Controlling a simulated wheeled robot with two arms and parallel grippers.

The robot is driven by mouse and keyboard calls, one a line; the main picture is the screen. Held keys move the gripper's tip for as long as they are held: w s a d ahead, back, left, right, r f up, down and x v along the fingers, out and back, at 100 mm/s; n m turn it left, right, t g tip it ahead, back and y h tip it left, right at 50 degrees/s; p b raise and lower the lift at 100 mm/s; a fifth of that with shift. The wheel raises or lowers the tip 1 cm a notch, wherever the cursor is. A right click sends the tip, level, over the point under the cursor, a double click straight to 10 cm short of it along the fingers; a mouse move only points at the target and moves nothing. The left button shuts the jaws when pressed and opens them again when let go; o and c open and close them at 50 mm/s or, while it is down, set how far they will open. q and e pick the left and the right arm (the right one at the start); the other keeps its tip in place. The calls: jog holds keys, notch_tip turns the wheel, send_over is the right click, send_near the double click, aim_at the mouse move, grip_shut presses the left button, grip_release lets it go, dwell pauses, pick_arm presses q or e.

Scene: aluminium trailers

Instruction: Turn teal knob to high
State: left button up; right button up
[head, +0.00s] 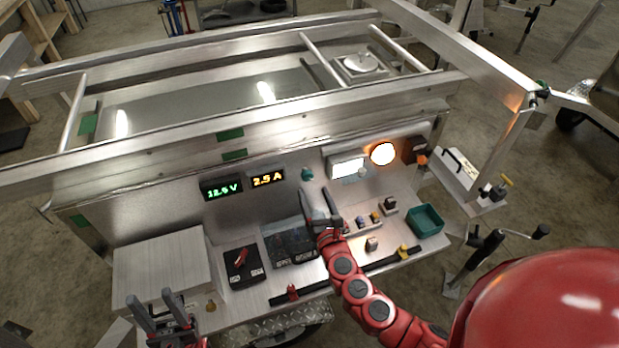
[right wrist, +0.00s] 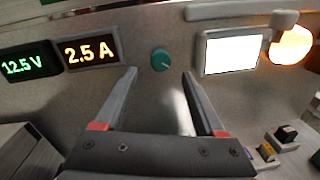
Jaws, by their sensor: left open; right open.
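The teal knob (head: 307,174) sits on the upright metal panel, right of the amber 2.5 A display and left of the lit white screen. In the right wrist view the knob (right wrist: 161,59) is round, with a small mark toward its lower right, and shows between and beyond my fingertips. My right gripper (head: 319,190) is open and empty, just below and in front of the knob, apart from it. In the right wrist view its fingers (right wrist: 158,75) are spread wide. My left gripper (head: 160,300) is open at the lower left, far from the knob.
The green voltage display (head: 222,188) and amber display (head: 267,179) are on the panel. The white screen (head: 347,167) and a glowing orange lamp (head: 383,153) are to the right. The bench below holds a black tray (head: 290,247), small switches and a teal bin (head: 425,221).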

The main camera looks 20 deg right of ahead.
aim_at(308, 178)
jog(key=w, duration=0.5)
jog(key=shift+w+d, duration=0.1)
jog(key=shift+w, duration=0.3)
grip_shut()
